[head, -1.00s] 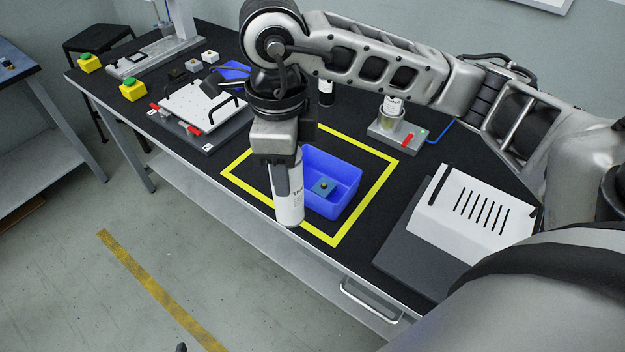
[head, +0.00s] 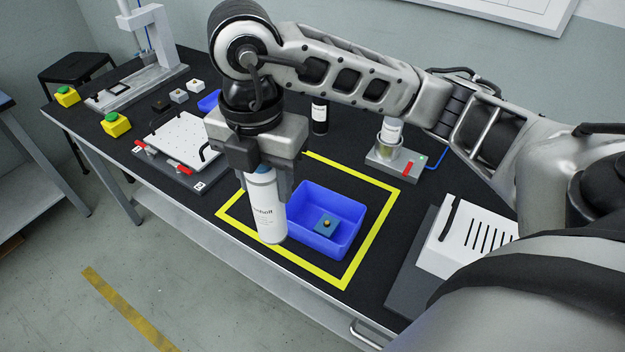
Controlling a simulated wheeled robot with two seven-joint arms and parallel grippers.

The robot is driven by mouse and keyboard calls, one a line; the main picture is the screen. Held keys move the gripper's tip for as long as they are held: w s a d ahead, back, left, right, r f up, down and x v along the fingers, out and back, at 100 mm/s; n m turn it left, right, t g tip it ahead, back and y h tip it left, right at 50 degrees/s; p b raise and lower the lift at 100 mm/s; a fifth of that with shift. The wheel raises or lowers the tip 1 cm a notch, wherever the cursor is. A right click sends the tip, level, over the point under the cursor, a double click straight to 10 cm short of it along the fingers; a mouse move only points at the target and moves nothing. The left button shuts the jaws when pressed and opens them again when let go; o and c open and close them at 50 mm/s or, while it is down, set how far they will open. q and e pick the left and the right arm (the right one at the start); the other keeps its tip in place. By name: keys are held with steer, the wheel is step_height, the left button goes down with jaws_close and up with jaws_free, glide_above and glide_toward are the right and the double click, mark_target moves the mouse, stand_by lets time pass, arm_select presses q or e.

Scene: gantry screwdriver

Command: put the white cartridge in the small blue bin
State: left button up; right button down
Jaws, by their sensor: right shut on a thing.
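My right gripper (head: 266,172) is shut on a white cartridge (head: 266,208) with dark lettering. It holds the cartridge nearly upright, bottom end down, just left of the small blue bin (head: 346,246) in the picture. The bin stands inside a yellow square outline on the black bench top and has a small blue block with a round knob (head: 326,224) in it. The cartridge's top is hidden by the gripper. My left gripper is not in view.
A white slotted box (head: 470,232) stands right of the bin. Behind are a holder (head: 392,160) with a white cylinder and a black bottle (head: 320,117). A white plate fixture (head: 183,140) with red clamps and two yellow button boxes (head: 116,125) are at the left.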

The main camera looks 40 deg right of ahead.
arm_select(q)
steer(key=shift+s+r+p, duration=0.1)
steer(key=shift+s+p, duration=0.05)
steer(key=shift+p, duration=0.5)
arm_select(e)
steer(key=w+d+f, duration=0.5)
steer(key=d+f, duration=0.5)
steer(key=f, duration=0.2)
steer(key=shift+w+d, duration=0.3)
steer(key=shift+f, duration=0.1)
steer(key=shift+f, duration=0.15)
steer(key=c, duration=0.8)
jaws_free()
steer(key=shift+c, duration=0.2)
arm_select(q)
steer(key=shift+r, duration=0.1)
arm_select(e)
steer(key=shift+o, duration=0.4)
